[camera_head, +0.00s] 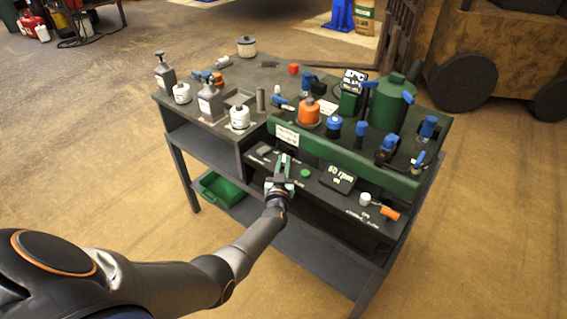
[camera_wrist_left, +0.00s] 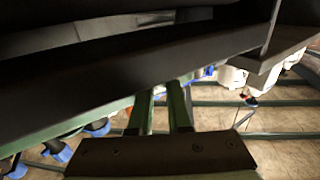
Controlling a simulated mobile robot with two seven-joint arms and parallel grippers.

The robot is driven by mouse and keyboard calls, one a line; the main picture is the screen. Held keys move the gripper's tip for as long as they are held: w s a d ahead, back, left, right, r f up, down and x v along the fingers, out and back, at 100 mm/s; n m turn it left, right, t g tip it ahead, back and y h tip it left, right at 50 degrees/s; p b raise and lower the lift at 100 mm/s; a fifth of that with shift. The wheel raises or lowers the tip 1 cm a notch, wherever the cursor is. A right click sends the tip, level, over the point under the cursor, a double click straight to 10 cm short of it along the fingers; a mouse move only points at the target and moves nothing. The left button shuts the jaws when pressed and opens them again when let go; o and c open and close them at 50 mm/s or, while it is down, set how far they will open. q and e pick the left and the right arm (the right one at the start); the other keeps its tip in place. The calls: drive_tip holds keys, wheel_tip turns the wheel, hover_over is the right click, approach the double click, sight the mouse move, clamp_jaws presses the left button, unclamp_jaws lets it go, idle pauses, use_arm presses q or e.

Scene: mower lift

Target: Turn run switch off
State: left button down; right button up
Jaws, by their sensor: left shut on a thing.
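My left gripper (camera_head: 283,163) reaches the dark control panel (camera_head: 318,190) on the front of the bench, left of a green round button (camera_head: 305,173). It is shut on a small part there, which I take to be the run switch. The fingers hide the switch, and its position cannot be told. In the left wrist view the two green fingers (camera_wrist_left: 163,98) stand close together with a narrow gap, their tips near a dark panel edge. A display reading 60 rpm (camera_head: 341,178) is right of the button. My right gripper is not in view.
A lever with an orange grip (camera_head: 383,209) sits at the panel's right end. Above stand blue-capped valves (camera_head: 361,129), an orange-topped part (camera_head: 308,112) and a green tank (camera_head: 389,104). Pump bottles (camera_head: 210,101) stand at left. A green bin (camera_head: 222,190) is on the lower shelf.

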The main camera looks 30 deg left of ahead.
use_arm(q)
drive_tip(key=c, duration=0.9)
unclamp_jaws()
drive_tip(key=shift+o, duration=0.2)
drive_tip(key=shift+r, duration=0.1)
drive_tip(key=shift+s+d+p, duration=0.15)
drive_tip(key=shift+s+p, duration=0.1)
drive_tip(key=shift+p, duration=0.15)
drive_tip(key=p+v, duration=0.7)
drive_tip(key=v, duration=0.5)
